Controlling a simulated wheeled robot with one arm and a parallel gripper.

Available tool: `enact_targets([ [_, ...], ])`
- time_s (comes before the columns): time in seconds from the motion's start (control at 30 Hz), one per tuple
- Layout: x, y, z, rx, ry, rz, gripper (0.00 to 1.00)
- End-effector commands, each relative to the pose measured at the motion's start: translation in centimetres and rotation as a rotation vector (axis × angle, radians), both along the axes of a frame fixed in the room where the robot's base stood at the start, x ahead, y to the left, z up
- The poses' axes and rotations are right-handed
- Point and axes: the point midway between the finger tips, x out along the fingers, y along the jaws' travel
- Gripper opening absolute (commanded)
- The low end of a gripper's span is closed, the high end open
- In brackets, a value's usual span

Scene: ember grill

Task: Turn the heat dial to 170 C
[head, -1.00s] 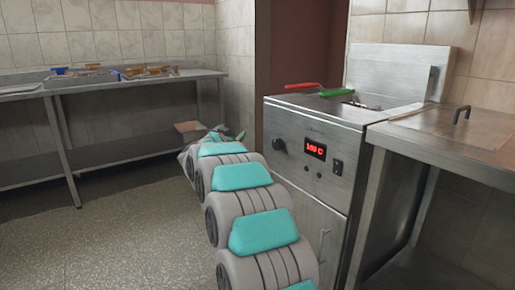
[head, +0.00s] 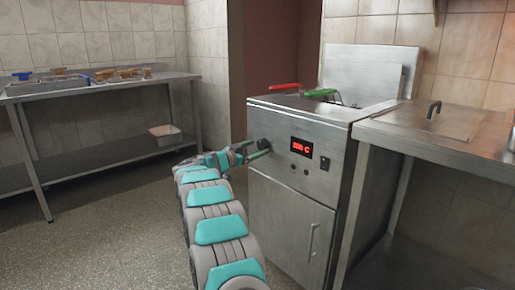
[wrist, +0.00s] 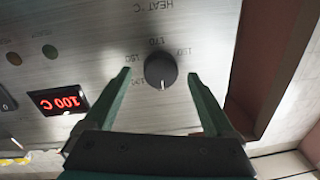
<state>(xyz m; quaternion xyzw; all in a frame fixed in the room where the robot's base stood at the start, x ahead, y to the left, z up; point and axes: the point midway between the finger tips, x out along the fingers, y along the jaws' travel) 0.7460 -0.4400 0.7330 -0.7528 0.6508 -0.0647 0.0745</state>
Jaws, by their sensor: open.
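The black round heat dial (wrist: 160,70) sits on the steel control panel, with printed numbers around it and "HEAT °C" lettering, inverted in the wrist view. It also shows at the panel's left in the head view (head: 263,143). My gripper (wrist: 159,75) is open, with one green finger on each side of the dial. A gap shows between each fingertip and the dial in the wrist view. The red display (wrist: 58,101) seems to read 100 C; it also glows in the head view (head: 301,147).
The fryer (head: 290,215) has red (head: 284,86) and green (head: 320,93) basket handles on top. A steel counter (head: 440,125) stands at its right. A table (head: 100,89) with trays is at the far left. The floor left of my arm is clear.

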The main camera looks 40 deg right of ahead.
Motion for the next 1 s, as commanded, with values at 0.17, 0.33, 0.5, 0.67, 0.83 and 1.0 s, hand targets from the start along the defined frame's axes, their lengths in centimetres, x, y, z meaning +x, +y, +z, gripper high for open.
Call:
enact_targets([
  [0.17,0.3,-1.4,-0.2,0.001,0.003,0.002,0.9],
  [0.33,0.4,-1.7,-0.2,0.001,0.003,0.004,0.9],
  [0.5,0.4,-1.6,-0.2,0.001,0.003,0.004,0.86],
  [0.67,0.4,-1.6,-0.1,0.001,0.003,0.004,0.68],
  [0.83,0.4,-1.6,-0.1,0.001,0.002,0.004,0.49],
  [1.0,0.4,-1.6,-0.1,0.0,0.002,0.004,0.3],
])
